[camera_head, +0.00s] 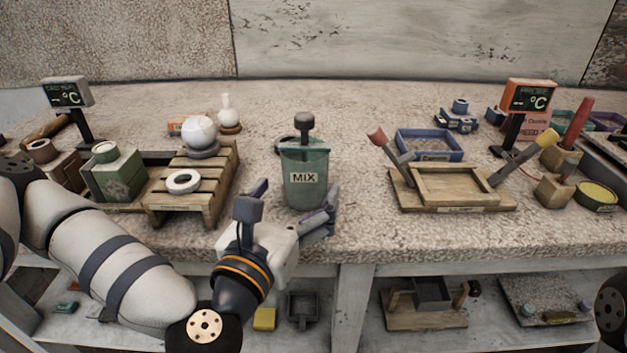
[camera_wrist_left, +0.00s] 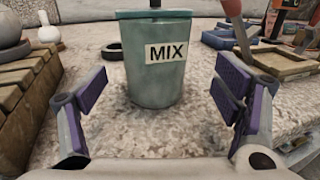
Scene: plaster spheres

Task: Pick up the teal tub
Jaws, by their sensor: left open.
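The teal tub (camera_head: 306,192) stands upright on the speckled bench top, with a cream label reading MIX and a dark knobbed handle (camera_head: 304,122) rising from its top. My left gripper (camera_head: 292,207) is open just in front of the tub, one finger to each side of its lower front. In the left wrist view the tub (camera_wrist_left: 155,82) is centred beyond the spread purple-padded fingers (camera_wrist_left: 160,112), with a strip of bench between. It is not gripped. My right gripper is not in view; only a dark part of my body shows at the lower right edge.
A wooden frame (camera_head: 453,186) with a red-tipped handle is at right. Bench is clear between tub and frame.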

